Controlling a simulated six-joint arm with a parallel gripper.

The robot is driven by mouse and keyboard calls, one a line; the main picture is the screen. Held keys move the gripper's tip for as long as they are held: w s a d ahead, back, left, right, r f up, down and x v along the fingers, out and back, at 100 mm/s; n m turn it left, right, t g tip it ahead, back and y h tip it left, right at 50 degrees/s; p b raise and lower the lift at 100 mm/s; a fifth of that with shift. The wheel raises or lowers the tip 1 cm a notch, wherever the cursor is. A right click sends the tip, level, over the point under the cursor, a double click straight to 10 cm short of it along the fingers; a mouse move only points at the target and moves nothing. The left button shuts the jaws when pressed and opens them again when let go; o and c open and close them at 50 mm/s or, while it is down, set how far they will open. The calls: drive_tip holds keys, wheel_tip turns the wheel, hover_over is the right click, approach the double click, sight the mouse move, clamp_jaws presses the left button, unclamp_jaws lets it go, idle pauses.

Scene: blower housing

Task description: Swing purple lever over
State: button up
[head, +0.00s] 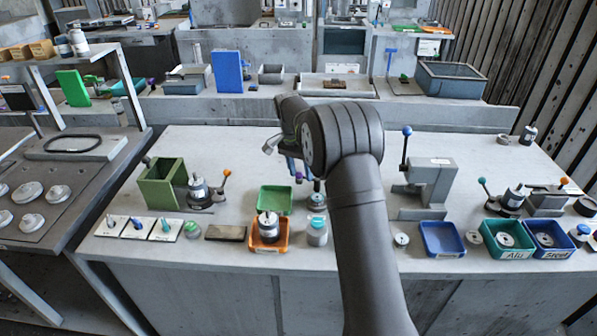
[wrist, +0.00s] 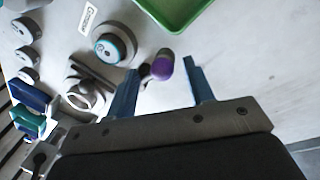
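The purple lever's rounded purple knob (wrist: 162,66) shows in the wrist view, with a short dark stem running down-left from it. My gripper (wrist: 160,68) is open, with one blue finger on each side of the knob. A gap shows on both sides, wider on the right, and I cannot tell the height difference. In the head view my gripper (head: 298,172) is low over the middle of the bench, partly hidden by my arm. The lever's base there is mostly hidden behind my gripper and arm.
A green tray (head: 274,199) lies beside my gripper, and its corner shows in the wrist view (wrist: 172,12). A round part with a teal ring (wrist: 113,46) stands close by. An orange bin (head: 269,243) is in front. A grey press with a blue-knobbed lever (head: 407,131) stands to the right.

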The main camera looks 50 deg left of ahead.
drive_tip(key=shift+s, duration=0.15)
drive_tip(key=shift+a, duration=0.1)
drive_tip(key=shift+r, duration=0.3)
drive_tip(key=a+r, duration=0.3)
drive_tip(key=r, duration=1.3)
drive_tip(key=shift+s+r, duration=0.2)
drive_tip(key=shift+s, duration=0.15)
drive_tip(key=shift+f, duration=0.15)
drive_tip(key=d+f, duration=0.1)
drive_tip(key=f, duration=0.4)
drive_tip(key=d+f, duration=0.1)
drive_tip(key=f, duration=0.5)
drive_tip(key=d+f, duration=0.1)
drive_tip(key=f, duration=0.5)
drive_tip(key=shift+w, duration=0.25)
